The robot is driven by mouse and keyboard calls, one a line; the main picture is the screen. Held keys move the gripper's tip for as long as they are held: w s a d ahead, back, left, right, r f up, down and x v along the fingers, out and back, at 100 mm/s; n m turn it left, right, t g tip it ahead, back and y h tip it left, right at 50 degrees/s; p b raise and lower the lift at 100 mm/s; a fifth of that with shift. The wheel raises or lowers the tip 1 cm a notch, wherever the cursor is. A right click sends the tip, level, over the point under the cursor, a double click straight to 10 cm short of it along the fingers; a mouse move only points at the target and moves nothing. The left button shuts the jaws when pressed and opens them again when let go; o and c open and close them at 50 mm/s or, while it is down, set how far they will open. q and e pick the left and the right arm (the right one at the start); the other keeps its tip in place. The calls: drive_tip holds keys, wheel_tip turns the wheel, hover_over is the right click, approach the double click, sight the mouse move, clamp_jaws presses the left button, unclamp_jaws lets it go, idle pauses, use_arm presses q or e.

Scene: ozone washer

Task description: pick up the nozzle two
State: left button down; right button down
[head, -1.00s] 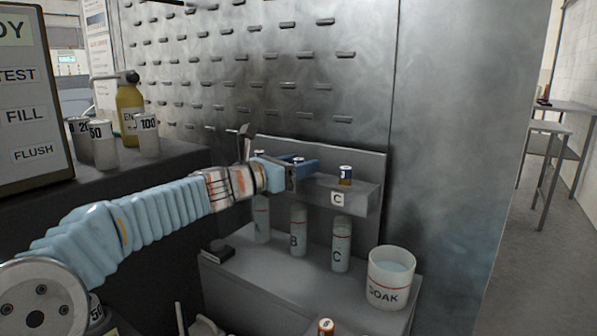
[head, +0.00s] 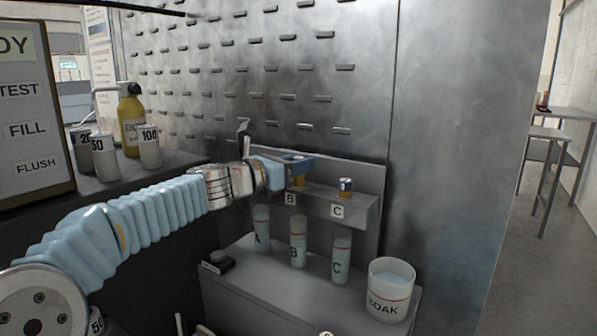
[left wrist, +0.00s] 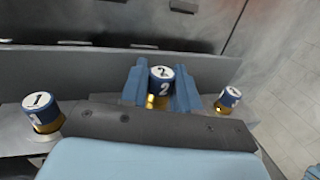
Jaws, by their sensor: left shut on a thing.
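Nozzle two (left wrist: 160,80), a blue cap with a white top marked 2 and a gold lower part, stands between the two blue fingers of my left gripper (left wrist: 161,90) in the left wrist view. The gripper is shut on it. In the head view, my left gripper (head: 297,164) is over the grey shelf near label B, with a bit of the nozzle's gold part (head: 299,182) showing below the fingers. I cannot tell whether its base touches the shelf.
Nozzle three (head: 345,187) stands on the shelf (head: 365,207) above label C. Nozzle one (left wrist: 41,110) is at left in the left wrist view. Below are several labelled tubes (head: 298,243) and the SOAK beaker (head: 390,290). A perforated metal panel rises behind.

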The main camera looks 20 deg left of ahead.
sight(298, 157)
use_arm(q)
wheel_tip(298, 157, up, 15)
idle(0.3)
drive_tip(key=shift+s, duration=0.1)
idle(0.9)
